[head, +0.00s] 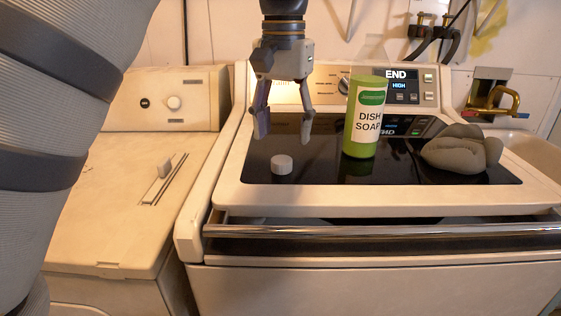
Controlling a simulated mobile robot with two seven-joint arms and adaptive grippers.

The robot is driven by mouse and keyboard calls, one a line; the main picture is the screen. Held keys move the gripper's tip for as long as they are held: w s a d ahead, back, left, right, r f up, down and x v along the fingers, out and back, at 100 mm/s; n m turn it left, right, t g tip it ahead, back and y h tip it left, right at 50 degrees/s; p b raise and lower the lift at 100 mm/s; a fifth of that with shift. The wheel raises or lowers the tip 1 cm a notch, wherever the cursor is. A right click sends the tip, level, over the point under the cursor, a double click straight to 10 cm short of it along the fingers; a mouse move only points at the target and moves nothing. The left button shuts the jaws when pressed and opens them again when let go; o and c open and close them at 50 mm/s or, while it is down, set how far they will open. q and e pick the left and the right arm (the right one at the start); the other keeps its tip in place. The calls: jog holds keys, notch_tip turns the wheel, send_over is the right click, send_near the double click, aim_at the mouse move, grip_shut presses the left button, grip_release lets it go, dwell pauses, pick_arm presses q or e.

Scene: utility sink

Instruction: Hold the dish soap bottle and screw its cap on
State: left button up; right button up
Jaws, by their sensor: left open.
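The green dish soap bottle (364,116) stands upright on the black top of the appliance, with a white label facing me. Its top shows no white cap on it. A small white cap (282,165) lies on the black surface to the left of the bottle. My left gripper (283,138) points down above and just behind the cap, with its fingers apart and nothing between them. It is to the left of the bottle and not touching it. My right gripper is not in view.
A grey lumpy object (462,150) lies right of the bottle. The control panel (405,88) rises behind. A chrome bar (390,230) runs along the front. A beige appliance (120,200) stands at left. The black surface between cap and bottle is clear.

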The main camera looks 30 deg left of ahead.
aim_at(282, 159)
pick_arm(q)
jog(key=shift+f, duration=0.25)
notch_tip(282, 159, down, 5)
jog(key=shift+w+a+f, duration=0.1)
jog(key=shift+a, duration=0.05)
jog(key=shift+c, duration=0.2)
jog(key=c, duration=0.8)
